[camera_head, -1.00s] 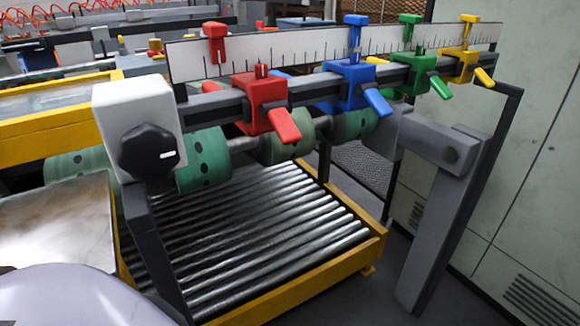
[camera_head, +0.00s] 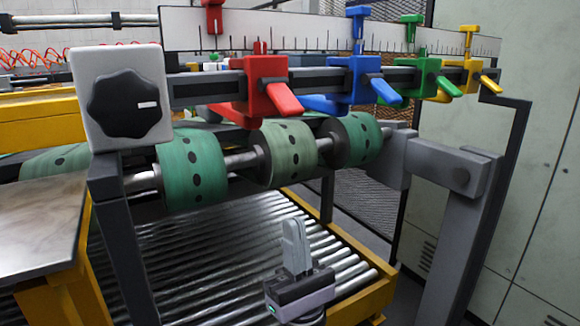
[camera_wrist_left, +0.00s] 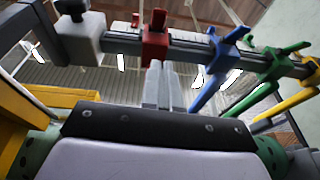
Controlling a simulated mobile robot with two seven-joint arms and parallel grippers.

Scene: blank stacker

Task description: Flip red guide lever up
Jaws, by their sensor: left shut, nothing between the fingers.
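The red guide block (camera_head: 258,80) sits on the dark rail, and its red lever (camera_head: 284,98) slants down to the right. My left gripper (camera_head: 294,232) is below the red lever, apart from it, with its fingers pointing up, shut and empty. In the left wrist view, the shut fingers (camera_wrist_left: 158,86) point up toward the red block (camera_wrist_left: 155,45); I cannot make out the red lever clearly there. My right gripper is not in view.
Blue (camera_head: 380,89), green (camera_head: 443,85) and yellow (camera_head: 487,83) levers hang along the rail to the right. Green rollers (camera_head: 288,152) on a shaft lie just below the rail. A black knob (camera_head: 124,103) is at the left. Metal conveyor rollers (camera_head: 200,262) lie below.

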